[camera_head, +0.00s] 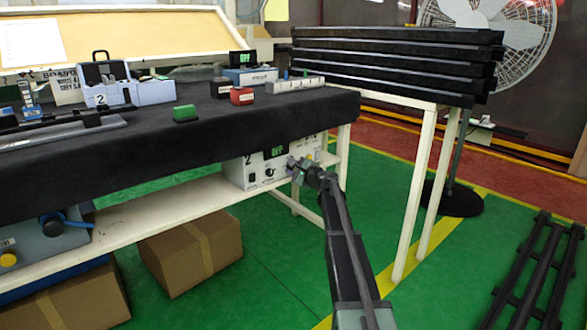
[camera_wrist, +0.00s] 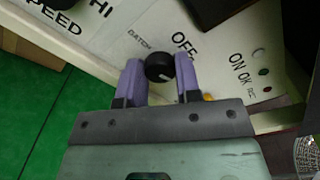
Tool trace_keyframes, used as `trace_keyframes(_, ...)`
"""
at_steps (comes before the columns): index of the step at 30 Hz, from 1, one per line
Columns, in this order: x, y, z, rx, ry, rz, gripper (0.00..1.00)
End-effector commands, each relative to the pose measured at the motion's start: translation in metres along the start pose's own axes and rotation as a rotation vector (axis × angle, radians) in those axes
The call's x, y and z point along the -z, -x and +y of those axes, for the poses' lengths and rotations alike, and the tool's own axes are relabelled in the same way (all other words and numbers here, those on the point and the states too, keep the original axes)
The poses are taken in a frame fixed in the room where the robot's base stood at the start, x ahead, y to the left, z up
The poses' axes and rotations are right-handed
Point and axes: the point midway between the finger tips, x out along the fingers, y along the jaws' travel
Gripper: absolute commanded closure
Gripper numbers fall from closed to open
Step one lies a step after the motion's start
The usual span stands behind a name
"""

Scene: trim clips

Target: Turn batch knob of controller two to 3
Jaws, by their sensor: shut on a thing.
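Controller two (camera_head: 256,171) is a white box marked 2 on the shelf under the black-topped bench. Its green display (camera_head: 275,152) reads OFF. My gripper (camera_head: 296,168) is at the right part of its front panel. In the wrist view, the black round batch knob (camera_wrist: 158,67) sits between my two purple fingers, which are shut on it. The label BATCH is printed beside it, with OFF above right and ON OK further right. A pale mark shows on the knob; the number it points to cannot be read. My arm hides part of the panel in the head view.
Another dark knob (camera_wrist: 53,6) beside SPEED is at the upper left of the wrist view. The bench (camera_head: 150,150) overhangs the shelf (camera_head: 150,215). A cardboard box (camera_head: 190,255) stands below. Black beams (camera_head: 395,60) are stacked at right; green floor is open in front.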

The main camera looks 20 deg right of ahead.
Motion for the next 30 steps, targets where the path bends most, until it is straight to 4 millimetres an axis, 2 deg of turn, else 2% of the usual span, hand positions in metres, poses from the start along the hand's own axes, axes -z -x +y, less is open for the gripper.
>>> trace_keyframes(7,0.0,0.0008,0.0002,-0.003,-0.07,-0.002,0.92)
trace_keyframes(21,-0.0001,0.0009,0.0003,-0.003,-0.084,-0.002,0.92)
trace_keyframes(22,-0.0001,0.0009,0.0003,-0.003,-0.084,-0.002,0.66)
trace_keyframes(26,-0.0001,0.0007,0.0002,-0.003,-0.084,-0.002,0.46)
trace_keyframes(30,-0.0001,0.0004,0.0001,-0.003,-0.084,-0.002,0.43)
